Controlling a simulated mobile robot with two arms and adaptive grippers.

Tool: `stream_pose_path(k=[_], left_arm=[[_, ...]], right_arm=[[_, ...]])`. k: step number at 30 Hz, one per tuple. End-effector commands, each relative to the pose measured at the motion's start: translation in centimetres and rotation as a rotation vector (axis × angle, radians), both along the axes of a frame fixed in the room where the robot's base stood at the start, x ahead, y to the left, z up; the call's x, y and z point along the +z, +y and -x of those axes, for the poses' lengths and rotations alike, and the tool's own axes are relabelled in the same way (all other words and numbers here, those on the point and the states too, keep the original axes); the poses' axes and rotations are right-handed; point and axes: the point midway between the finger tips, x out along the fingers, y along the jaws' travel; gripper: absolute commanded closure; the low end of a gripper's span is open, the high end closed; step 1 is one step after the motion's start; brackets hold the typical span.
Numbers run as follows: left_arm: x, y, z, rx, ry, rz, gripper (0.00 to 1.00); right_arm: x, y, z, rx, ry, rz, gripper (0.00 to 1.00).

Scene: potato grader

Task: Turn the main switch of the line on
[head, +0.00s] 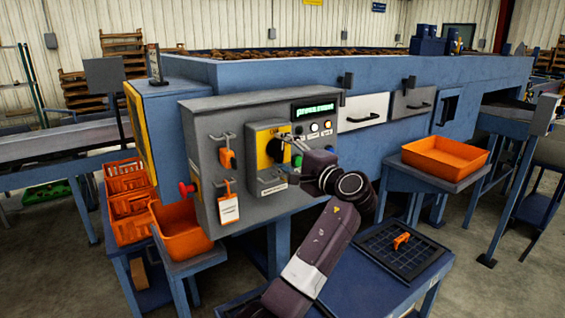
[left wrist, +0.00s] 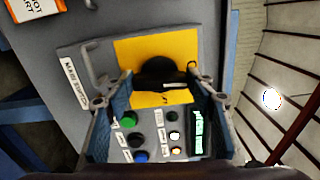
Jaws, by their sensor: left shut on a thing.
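The main switch is a black rotary knob (left wrist: 158,70) on a yellow plate (left wrist: 128,50), on a grey box labelled "main switch" (left wrist: 75,82). In the head view the yellow plate (head: 264,160) shows on the box, and my arm partly covers the knob. My left gripper (left wrist: 160,84) is shut on the knob, with one finger on each side of it in the left wrist view. In the head view my left gripper (head: 294,146) is at the box's front. The knob's exact angle is hard to read. My right gripper is not in view.
Orange crates (head: 182,237) stand below left. A table with a dark grid tray (head: 385,255) is below right.

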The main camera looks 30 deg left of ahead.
Motion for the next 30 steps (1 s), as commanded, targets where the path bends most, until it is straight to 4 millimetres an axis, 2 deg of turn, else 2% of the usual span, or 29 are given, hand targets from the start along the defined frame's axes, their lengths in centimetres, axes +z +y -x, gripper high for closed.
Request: stream_pose_path(k=[1, 7, 23, 24, 28, 30], left_arm=[[-0.45, -0.05, -0.01, 0.0, -0.017, 0.01, 0.74], [-0.33, -0.04, -0.01, 0.0, -0.073, 0.035, 0.74], [-0.25, -0.04, 0.01, 0.0, -0.096, 0.046, 0.74], [-0.25, -0.04, 0.01, 0.0, -0.096, 0.046, 0.47], [-0.21, -0.03, 0.01, 0.0, -0.095, 0.045, 0.33], [-0.17, -0.02, 0.0, 0.0, -0.095, 0.043, 0.32]], right_arm=[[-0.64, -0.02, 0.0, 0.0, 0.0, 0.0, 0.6], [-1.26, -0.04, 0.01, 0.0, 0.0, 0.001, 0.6], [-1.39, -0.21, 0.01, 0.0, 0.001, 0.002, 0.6], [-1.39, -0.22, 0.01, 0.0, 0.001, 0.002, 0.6], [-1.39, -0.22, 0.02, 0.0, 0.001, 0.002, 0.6], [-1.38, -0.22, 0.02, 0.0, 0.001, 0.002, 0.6]])
